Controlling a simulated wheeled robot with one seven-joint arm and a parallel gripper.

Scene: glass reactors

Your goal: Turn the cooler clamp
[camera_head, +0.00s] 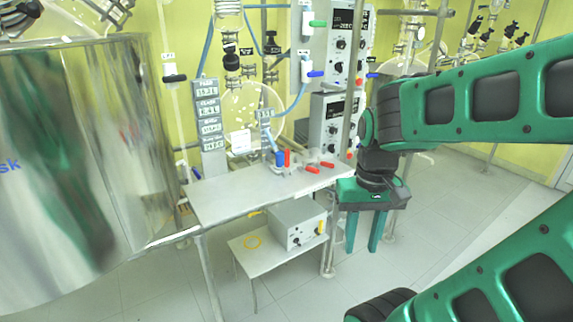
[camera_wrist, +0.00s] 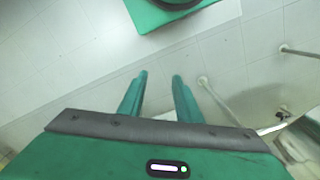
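My gripper (camera_head: 362,248) points down to the right of the white table, below its top. In the wrist view, the two green fingers of my gripper (camera_wrist: 158,80) stand apart with only floor between them. I cannot tell which part is the cooler clamp. Coloured levers show in the head view: a green one (camera_head: 318,23) and a blue one (camera_head: 315,73) on the stand by the control boxes. Red handles (camera_head: 313,169) lie on the table top, with a blue fitting (camera_head: 279,158) beside them. None of these shows in the wrist view, and my gripper touches none of them.
A large shiny steel vessel (camera_head: 85,160) fills the left. The white table (camera_head: 225,198) has a lower shelf with a grey box (camera_head: 298,222). Control boxes (camera_head: 338,45) and glassware (camera_head: 240,105) stand behind. Thin metal posts rise near my arm. Open tiled floor (camera_head: 440,215) lies to the right.

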